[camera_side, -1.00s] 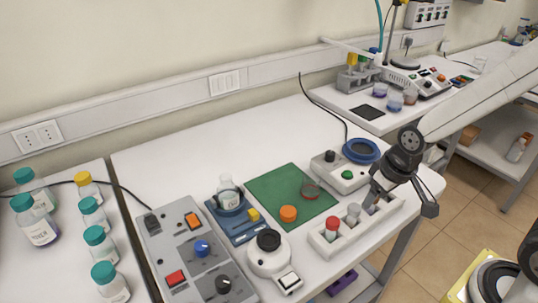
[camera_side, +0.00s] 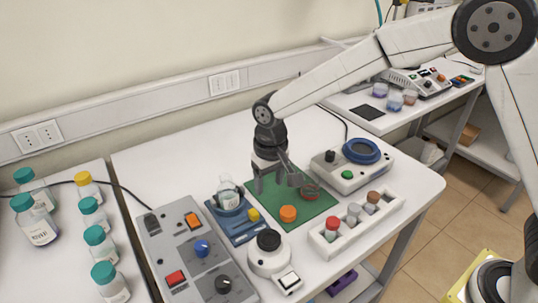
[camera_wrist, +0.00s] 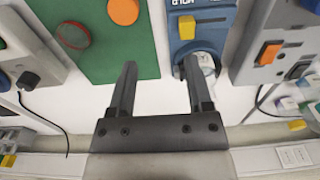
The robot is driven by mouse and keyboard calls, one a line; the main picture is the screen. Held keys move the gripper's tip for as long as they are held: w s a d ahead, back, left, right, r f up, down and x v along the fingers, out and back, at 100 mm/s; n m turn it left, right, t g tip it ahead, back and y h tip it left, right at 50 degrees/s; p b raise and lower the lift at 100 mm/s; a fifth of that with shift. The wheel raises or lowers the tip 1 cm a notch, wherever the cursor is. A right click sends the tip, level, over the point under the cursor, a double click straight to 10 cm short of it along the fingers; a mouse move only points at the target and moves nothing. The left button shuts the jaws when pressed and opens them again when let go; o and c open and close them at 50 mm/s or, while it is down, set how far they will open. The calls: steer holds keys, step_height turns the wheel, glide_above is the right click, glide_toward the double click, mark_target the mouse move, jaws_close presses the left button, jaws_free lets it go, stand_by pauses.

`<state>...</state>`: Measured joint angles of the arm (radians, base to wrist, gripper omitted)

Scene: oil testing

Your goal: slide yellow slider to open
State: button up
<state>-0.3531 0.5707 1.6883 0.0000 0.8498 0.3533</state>
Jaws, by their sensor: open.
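The yellow slider (camera_side: 253,214) is a small block on the front right part of a blue device (camera_side: 236,229). A clear bottle (camera_side: 228,194) stands in the round holder of that device. In the wrist view the yellow slider (camera_wrist: 187,27) shows at the upper right, beyond the fingertips. My gripper (camera_side: 278,186) is open and empty, pointing down over the back of the green mat, to the right of the blue device. In the wrist view my gripper (camera_wrist: 160,66) has its fingers wide apart, touching nothing.
An orange cap (camera_side: 288,213) and a red-rimmed dish (camera_side: 310,190) lie on the green mat (camera_side: 317,208). A grey control box (camera_side: 197,262) stands left of the blue device, a white round device (camera_side: 268,257) in front. A vial rack (camera_side: 345,239) and a scale-like device (camera_side: 345,175) stand right.

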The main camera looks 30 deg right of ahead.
mark_target(253, 211)
steer(key=shift+w+a+f, duration=0.1)
steer(key=shift+w+a, duration=0.15)
steer(key=shift+a, duration=0.35)
steer(key=shift+w+a+f, duration=0.1)
steer(key=shift+w+a, duration=0.1)
steer(key=shift+a, duration=0.45)
steer(key=shift+w+a+f, duration=0.1)
steer(key=shift+w+a, duration=0.15)
steer(key=shift+a, duration=0.35)
steer(key=shift+f, duration=3.85)
jaws_close()
